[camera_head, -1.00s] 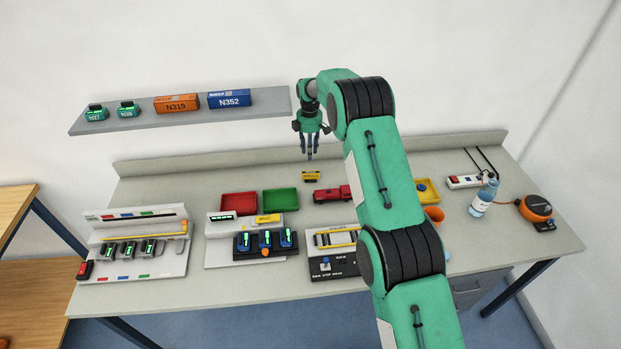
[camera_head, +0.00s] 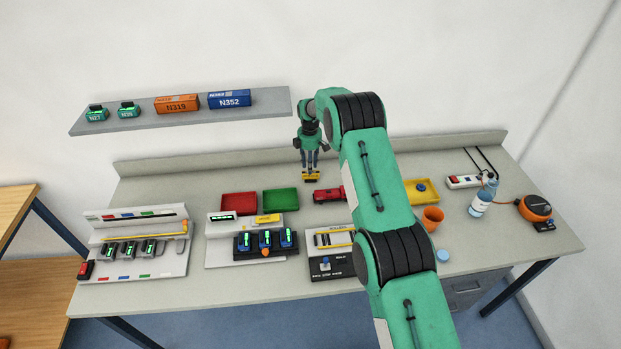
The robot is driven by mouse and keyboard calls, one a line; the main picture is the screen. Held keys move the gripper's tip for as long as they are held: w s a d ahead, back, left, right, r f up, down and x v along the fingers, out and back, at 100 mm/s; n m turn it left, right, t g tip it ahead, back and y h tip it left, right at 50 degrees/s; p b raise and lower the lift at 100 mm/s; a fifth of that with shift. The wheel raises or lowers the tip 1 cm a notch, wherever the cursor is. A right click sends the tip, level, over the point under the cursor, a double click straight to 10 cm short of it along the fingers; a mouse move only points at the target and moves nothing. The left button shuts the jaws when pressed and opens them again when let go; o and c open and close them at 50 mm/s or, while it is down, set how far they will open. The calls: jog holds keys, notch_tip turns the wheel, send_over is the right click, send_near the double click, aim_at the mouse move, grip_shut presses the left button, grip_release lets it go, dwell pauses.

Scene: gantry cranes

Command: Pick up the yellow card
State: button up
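A small yellow card-like piece with dark markings (camera_head: 311,178) stands on the bench at the back middle. My gripper (camera_head: 310,167) points straight down, with its fingertips at the top of this piece. The fingers look spread, but I cannot tell whether they press on it. Another small yellow plate (camera_head: 268,218) sits on the white stand left of the middle, apart from my gripper.
A red tray (camera_head: 239,212) and a green tray (camera_head: 281,209) lie left of the gripper. A red toy truck (camera_head: 329,195) is close in front of it. A shelf (camera_head: 180,121) with containers hangs at the back left. An orange cup (camera_head: 432,219) stands right.

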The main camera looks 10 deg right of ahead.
aim_at(311, 179)
jog(key=shift+f, duration=0.1)
jog(key=shift+s+d+f, duration=0.1)
jog(key=shift+f, duration=0.7)
jog(key=shift+s+d+f, duration=0.1)
jog(key=shift+f, duration=0.65)
jog(key=shift+f+p, duration=0.35)
jog(key=shift+f, duration=0.6)
grip_shut()
